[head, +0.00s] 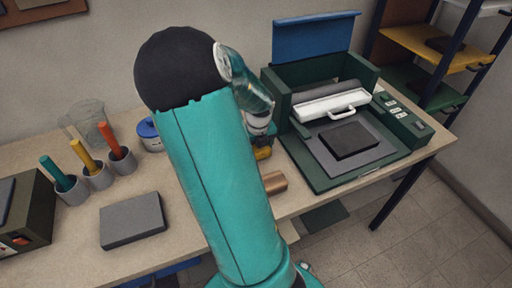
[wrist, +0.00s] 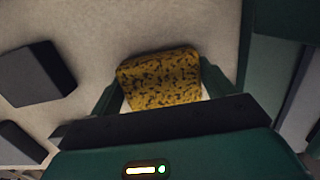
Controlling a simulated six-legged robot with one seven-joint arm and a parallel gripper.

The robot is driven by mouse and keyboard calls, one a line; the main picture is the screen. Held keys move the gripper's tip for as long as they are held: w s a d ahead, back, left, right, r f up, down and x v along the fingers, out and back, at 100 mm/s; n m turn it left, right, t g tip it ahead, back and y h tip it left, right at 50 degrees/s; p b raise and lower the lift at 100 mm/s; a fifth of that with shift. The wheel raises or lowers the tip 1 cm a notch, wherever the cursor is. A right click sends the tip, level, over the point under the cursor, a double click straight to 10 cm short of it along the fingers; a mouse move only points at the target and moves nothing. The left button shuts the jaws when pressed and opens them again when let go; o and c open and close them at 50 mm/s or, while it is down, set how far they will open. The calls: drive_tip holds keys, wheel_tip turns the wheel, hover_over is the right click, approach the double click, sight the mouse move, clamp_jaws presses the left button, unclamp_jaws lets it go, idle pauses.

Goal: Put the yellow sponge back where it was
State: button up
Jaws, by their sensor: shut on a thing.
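The yellow sponge (wrist: 160,78), mottled with dark specks, sits between the two green fingers of my gripper (wrist: 158,90) in the wrist view. The gripper is shut on it. In the head view only a small yellow part (head: 263,153) shows beside my wrist, close to the left side of the green machine. My arm hides most of the gripper there. I cannot tell whether the sponge touches the tabletop.
The green machine (head: 318,178) with a raised blue lid (head: 316,38) fills the table's right. A copper-coloured cylinder (head: 274,182) lies near the front edge. A grey block (head: 132,220), several cups with coloured handles, a clear beaker (head: 88,122) and a blue-lidded jar (head: 148,134) stand left.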

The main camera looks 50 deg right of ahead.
sight(257, 150)
drive_tip(key=shift+f, duration=0.15)
drive_tip(key=o, duration=0.9)
drive_tip(key=r, duration=0.4)
drive_tip(key=s+r, duration=0.1)
drive_tip(key=r, duration=0.7)
drive_tip(key=shift+s+a+r, duration=0.15)
drive_tip(key=shift+a, duration=0.2)
drive_tip(key=shift+a, duration=0.1)
